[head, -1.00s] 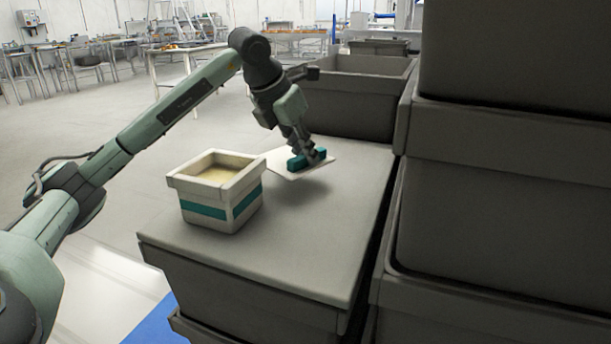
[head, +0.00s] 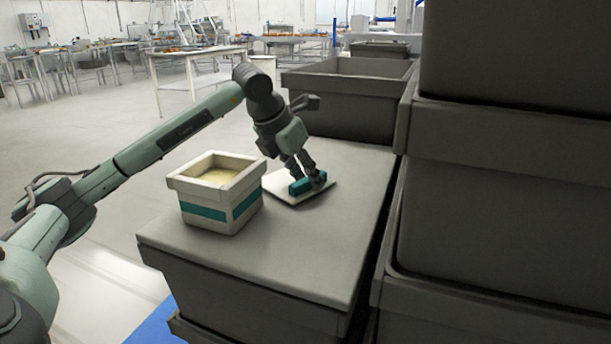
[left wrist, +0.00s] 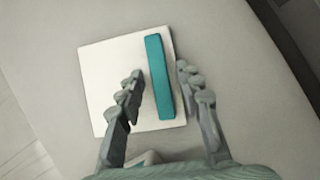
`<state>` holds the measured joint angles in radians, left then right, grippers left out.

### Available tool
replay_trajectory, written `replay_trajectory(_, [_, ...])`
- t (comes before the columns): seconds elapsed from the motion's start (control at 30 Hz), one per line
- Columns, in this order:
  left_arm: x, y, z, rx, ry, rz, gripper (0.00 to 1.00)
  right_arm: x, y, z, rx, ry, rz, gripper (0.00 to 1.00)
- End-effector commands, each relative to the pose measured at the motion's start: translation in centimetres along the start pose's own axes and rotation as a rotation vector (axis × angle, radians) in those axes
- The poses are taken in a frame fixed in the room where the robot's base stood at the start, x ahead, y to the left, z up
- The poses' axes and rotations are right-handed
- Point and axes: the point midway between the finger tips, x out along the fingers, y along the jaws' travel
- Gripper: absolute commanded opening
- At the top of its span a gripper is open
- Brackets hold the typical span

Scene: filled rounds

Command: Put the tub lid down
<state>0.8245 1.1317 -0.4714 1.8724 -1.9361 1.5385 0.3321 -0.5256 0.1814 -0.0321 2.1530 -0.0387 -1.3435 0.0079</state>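The tub lid (head: 279,189) is a flat, pale square plate with a teal bar handle (left wrist: 159,80). It lies flat on the grey top of a crate stack, just right of the tub (head: 222,216). The tub is cream with a teal band; it is open and filled nearly to the rim with a pale, yellowish fill. My left gripper (head: 308,179) is over the lid with its fingers on either side of the handle. In the left wrist view the fingers (left wrist: 160,72) are open, with a gap on each side of the handle. My right gripper is not in view.
The grey crate top (head: 270,260) is clear in front of the tub and lid. An open grey crate (head: 340,105) stands behind it. Tall stacked grey crates (head: 490,220) rise close on the right. Tables (head: 195,65) stand far back.

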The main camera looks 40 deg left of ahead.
Motion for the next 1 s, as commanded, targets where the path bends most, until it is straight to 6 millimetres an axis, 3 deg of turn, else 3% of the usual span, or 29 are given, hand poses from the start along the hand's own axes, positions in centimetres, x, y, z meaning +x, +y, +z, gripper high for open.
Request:
replay_trajectory(0.37, [-0.7,0.0,0.1,0.0,-0.001,0.001,0.37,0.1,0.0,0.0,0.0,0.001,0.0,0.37])
replay_trajectory(0.8, [-9.4,0.0,0.2,0.001,-0.003,0.002,0.37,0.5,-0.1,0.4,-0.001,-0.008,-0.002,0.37])
replay_trajectory(1.0, [-11.7,0.0,0.1,0.0,-0.001,0.001,0.37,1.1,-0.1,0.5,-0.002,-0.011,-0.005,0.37])
